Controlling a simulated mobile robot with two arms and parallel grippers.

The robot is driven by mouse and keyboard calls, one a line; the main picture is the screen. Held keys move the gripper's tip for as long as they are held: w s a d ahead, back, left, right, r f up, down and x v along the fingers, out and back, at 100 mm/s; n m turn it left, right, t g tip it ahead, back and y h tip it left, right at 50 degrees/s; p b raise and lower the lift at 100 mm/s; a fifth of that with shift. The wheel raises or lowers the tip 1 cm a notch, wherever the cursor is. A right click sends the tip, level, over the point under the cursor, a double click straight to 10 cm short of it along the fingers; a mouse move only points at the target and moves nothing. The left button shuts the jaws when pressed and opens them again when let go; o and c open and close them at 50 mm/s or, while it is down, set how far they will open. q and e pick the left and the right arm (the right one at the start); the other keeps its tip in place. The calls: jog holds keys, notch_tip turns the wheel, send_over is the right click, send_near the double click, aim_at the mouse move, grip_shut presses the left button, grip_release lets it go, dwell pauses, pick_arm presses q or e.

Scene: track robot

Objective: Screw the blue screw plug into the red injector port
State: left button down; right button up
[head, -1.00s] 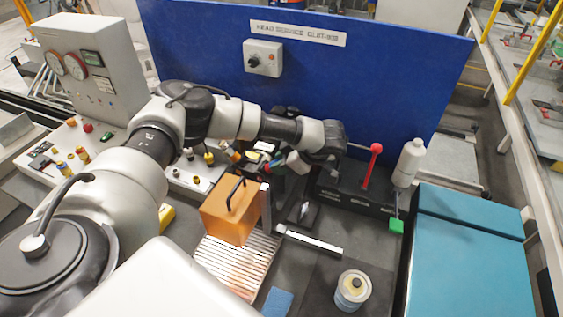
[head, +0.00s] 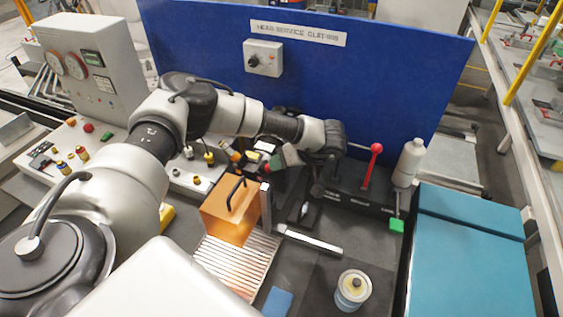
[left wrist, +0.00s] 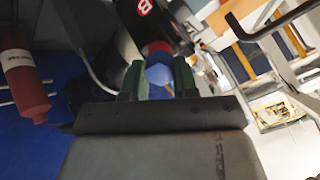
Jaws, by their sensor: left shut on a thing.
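In the left wrist view, the two dark green fingers of my left gripper (left wrist: 159,82) are shut on the blue screw plug (left wrist: 158,74), which shows as a rounded blue end between them. The red injector port (left wrist: 158,47) shows as a red patch directly beyond the plug, in line with it. I cannot tell whether the plug touches the port or sits in it. In the head view, my left arm reaches across to the bench in front of the blue panel. The plug and port cannot be made out clearly there. My right gripper is not in view.
An orange block with a black handle (head: 229,210) stands by a slatted plate (head: 235,262). A round canister (head: 352,289) is in front. A blue panel (head: 210,60) closes the back.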

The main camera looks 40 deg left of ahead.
pick_arm(q)
jog(key=m, duration=1)
jog(key=shift+m, duration=0.4)
jog(key=c, duration=0.7)
grip_release()
jog(key=shift+c, duration=1.3)
